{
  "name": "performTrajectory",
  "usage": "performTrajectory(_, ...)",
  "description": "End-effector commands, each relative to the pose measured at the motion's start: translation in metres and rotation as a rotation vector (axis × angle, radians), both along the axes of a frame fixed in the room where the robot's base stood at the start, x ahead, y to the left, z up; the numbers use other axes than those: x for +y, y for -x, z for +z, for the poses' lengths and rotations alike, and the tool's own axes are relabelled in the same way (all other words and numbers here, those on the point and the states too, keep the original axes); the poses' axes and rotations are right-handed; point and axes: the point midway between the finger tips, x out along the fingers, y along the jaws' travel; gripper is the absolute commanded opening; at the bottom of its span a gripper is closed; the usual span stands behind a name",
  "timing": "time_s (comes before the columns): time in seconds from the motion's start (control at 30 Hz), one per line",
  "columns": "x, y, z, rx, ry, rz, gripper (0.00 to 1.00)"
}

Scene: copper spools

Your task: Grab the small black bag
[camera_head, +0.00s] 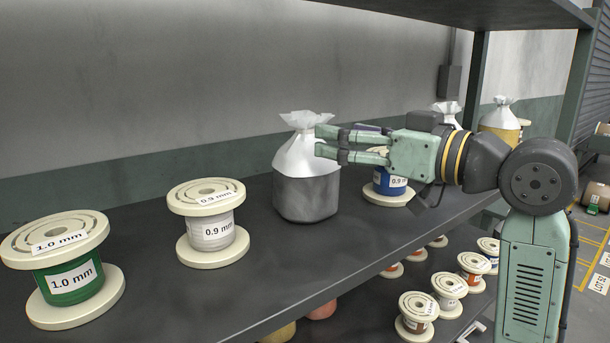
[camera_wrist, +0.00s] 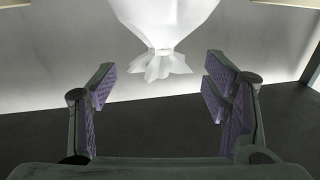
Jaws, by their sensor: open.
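The small black bag (camera_head: 306,195) stands upright on the dark shelf, with a dark lower part and a white translucent upper part tied at the neck. My gripper (camera_head: 322,142) is open and level beside the bag's upper white part, on its right in the head view. In the wrist view the bag's white top and gathered neck (camera_wrist: 162,50) appear upside down, ahead of and between my open fingers (camera_wrist: 160,95). Nothing is held. The bag's dark lower part is outside the wrist view.
A white spool (camera_head: 212,225) and a green spool (camera_head: 75,280) stand left on the shelf (camera_head: 190,300). A blue spool (camera_head: 390,185) stands right, partly behind my arm. Two more bags, one yellowish (camera_head: 500,118), stand farther back. An upper shelf (camera_head: 470,12) hangs overhead. Several small spools sit below.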

Motion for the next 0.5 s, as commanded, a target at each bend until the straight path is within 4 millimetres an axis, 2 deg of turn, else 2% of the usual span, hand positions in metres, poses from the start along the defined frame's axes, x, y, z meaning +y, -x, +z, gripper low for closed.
performTrajectory(0.1, 0.015, -0.013, 0.002, 0.001, -0.001, 0.002, 0.69)
performTrajectory(0.37, 0.031, -0.028, 0.002, 0.001, -0.001, 0.001, 0.69)
performTrajectory(0.5, 0.048, -0.042, 0.002, 0.001, 0.0, 0.001, 0.69)
